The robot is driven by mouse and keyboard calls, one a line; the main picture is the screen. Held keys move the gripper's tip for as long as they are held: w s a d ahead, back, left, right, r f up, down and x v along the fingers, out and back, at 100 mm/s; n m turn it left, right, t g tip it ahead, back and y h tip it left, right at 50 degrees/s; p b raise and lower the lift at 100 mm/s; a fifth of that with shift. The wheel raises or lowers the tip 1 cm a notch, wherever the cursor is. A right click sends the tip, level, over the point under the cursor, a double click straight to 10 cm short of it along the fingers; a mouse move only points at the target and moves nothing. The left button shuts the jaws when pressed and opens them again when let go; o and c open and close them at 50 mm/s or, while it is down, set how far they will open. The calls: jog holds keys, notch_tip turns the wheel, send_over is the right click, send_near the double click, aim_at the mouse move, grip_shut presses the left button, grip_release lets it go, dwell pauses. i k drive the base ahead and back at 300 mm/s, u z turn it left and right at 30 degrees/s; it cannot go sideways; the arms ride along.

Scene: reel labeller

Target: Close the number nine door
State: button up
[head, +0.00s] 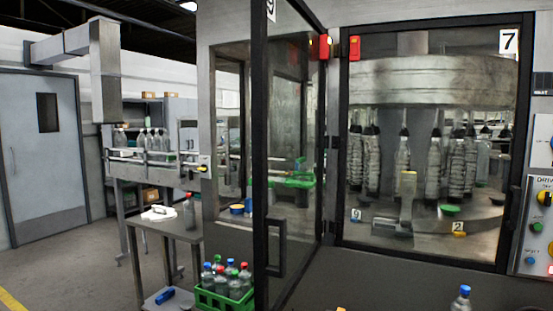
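The number nine door (295,215) is a black-framed glass panel. It stands open, swung out from the machine towards me, and I see it at a steep angle. The label with a 9 (270,9) is at its top, cut by the picture's upper edge. Its black handle (276,248) is low on the near side, close to the near frame post. The far side of the door meets the machine beside the number seven door (432,235), which looks shut. My gripper is not in view.
A green crate of bottles (226,299) sits low, just left of the door's near edge. A side table (160,226) with a bottle stands further left. A control panel (540,225) is at the right edge. Open floor (60,265) lies at the left.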

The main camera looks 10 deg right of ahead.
aim_at(260, 9)
jog(key=i, duration=0.95)
jog(key=z, duration=0.15)
jog(key=k, duration=0.55)
jog(key=u, duration=1.5)
jog(key=k, duration=1.3)
jog(key=z, duration=0.55)
jog(key=i, duration=1)
jog(key=z, duration=0.05)
